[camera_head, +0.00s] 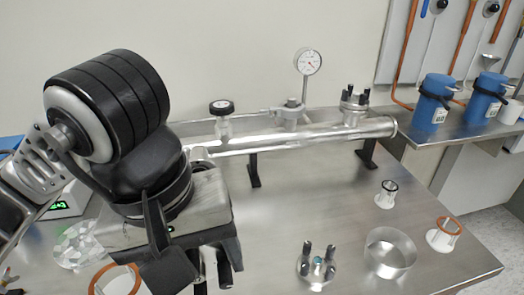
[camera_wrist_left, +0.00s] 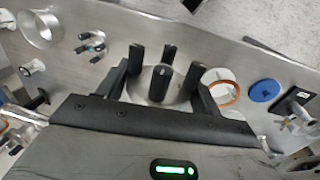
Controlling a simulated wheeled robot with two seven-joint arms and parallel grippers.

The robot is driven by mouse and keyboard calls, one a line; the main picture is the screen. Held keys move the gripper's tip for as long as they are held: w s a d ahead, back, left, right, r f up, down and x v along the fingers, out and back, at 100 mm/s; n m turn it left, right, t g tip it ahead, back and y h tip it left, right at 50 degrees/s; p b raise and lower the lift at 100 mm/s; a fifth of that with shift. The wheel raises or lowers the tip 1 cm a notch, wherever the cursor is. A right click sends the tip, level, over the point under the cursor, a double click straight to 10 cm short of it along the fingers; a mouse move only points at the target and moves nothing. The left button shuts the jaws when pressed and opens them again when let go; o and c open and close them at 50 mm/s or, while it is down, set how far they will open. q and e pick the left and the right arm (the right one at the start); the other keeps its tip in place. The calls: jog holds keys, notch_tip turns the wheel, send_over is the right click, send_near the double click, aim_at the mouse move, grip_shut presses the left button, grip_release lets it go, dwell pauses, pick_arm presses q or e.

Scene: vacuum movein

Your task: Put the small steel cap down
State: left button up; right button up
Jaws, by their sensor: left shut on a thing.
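The small steel cap (camera_wrist_left: 141,90), a round steel disc with several black-topped posts, sits between the fingers of my left gripper (camera_wrist_left: 162,88) in the left wrist view. The gripper is shut on it. In the head view my left gripper (camera_head: 195,268) is at the lower left, over the front part of the steel table (camera_head: 300,190), and its body hides most of the cap. Whether the cap touches the table cannot be told. My right gripper is not in view.
A similar piece with dark posts (camera_head: 317,270) stands on the table, beside a clear ring (camera_head: 390,254). Orange-rimmed rings (camera_head: 444,235) (camera_head: 115,281) and a small dark-rimmed ring (camera_head: 386,194) stand nearby. A steel tube (camera_head: 300,136) with a gauge (camera_head: 308,62) crosses the back. The table's middle is clear.

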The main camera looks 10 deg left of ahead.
pick_arm(q)
notch_tip(320, 180, up, 5)
jog(key=p, duration=0.5)
jog(key=shift+r, duration=0.2)
jog(key=shift+w+f, duration=0.2)
jog(key=shift+w, duration=0.1)
jog(key=w+a+f+m, duration=0.5)
jog(key=w+a+f, duration=0.1)
jog(key=w+f, duration=0.55)
jog(key=s+d+r+n+b, duration=0.1)
jog(key=s+d+r+n, duration=0.3)
jog(key=s, duration=0.5)
notch_tip(320, 180, up, 3)
jog(key=shift+s+d+f+n+b, duration=0.2)
jog(key=shift+d+n+b, duration=0.15)
jog(key=shift+n, duration=0.15)
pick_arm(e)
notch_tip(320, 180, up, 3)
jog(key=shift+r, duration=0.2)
